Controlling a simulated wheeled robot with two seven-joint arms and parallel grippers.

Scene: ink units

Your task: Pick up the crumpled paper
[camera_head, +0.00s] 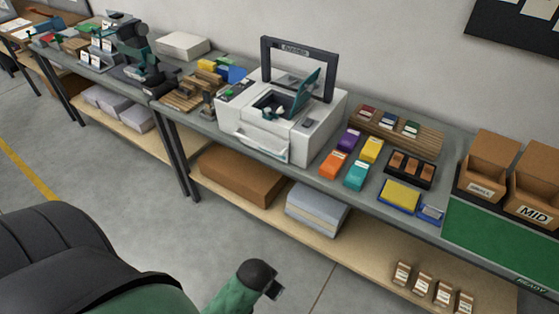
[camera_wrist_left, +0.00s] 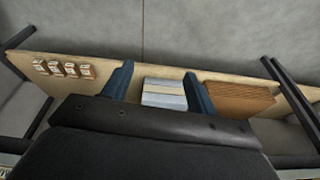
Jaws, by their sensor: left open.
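I see no crumpled paper in either view. My left gripper (camera_wrist_left: 158,68) is open, with two blue fingers spread apart and nothing visible between them. In the left wrist view it is in front of the lower shelf, and a pale blue-grey stack (camera_wrist_left: 164,93) shows between the fingers, beyond them. In the head view, a green and black part of my arm is at the bottom, but no fingers show clearly. My right gripper is not in view. A white printer (camera_head: 270,135) stands on the grey bench with its frame raised; its inside is partly hidden.
Coloured ink boxes (camera_head: 357,174), a black tray (camera_head: 409,168) and cardboard bins (camera_head: 487,168) stand right of the printer. A green mat (camera_head: 490,238) lies at right. The lower shelf (camera_head: 375,255) holds a brown box (camera_head: 240,174) and several small boxes (camera_head: 422,285). Floor is clear in front.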

